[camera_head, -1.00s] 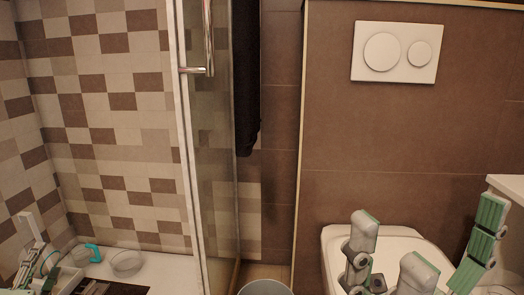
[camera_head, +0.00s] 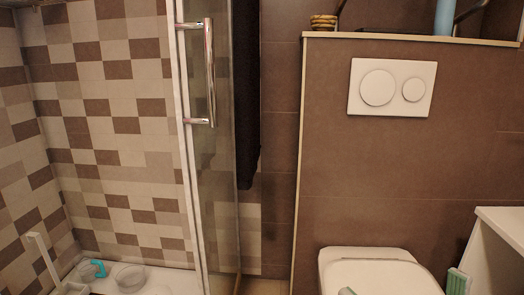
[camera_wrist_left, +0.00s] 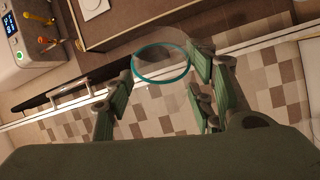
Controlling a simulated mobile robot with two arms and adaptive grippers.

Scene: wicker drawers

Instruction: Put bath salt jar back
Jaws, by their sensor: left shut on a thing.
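In the left wrist view a clear vessel with a teal rim (camera_wrist_left: 160,82), apparently the bath salt jar, sits between the green-padded fingers of my left gripper (camera_wrist_left: 162,70). The gripper is shut on it. The clear body is hard to make out against the wall and tiles. My left gripper does not show in the head view. At the bottom edge of the head view, two green-padded fingertips, apparently of my right gripper (camera_head: 402,286), stand well apart. The rest of that hand is cut off by the frame.
A brown ledge (camera_head: 400,38) above the flush plate (camera_head: 391,87) bears a small stacked round item (camera_head: 324,22) and a blue cylinder (camera_head: 444,17). Below are the toilet (camera_head: 375,268) and a white cabinet (camera_head: 503,225). A glass shower door (camera_head: 215,160) stands left.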

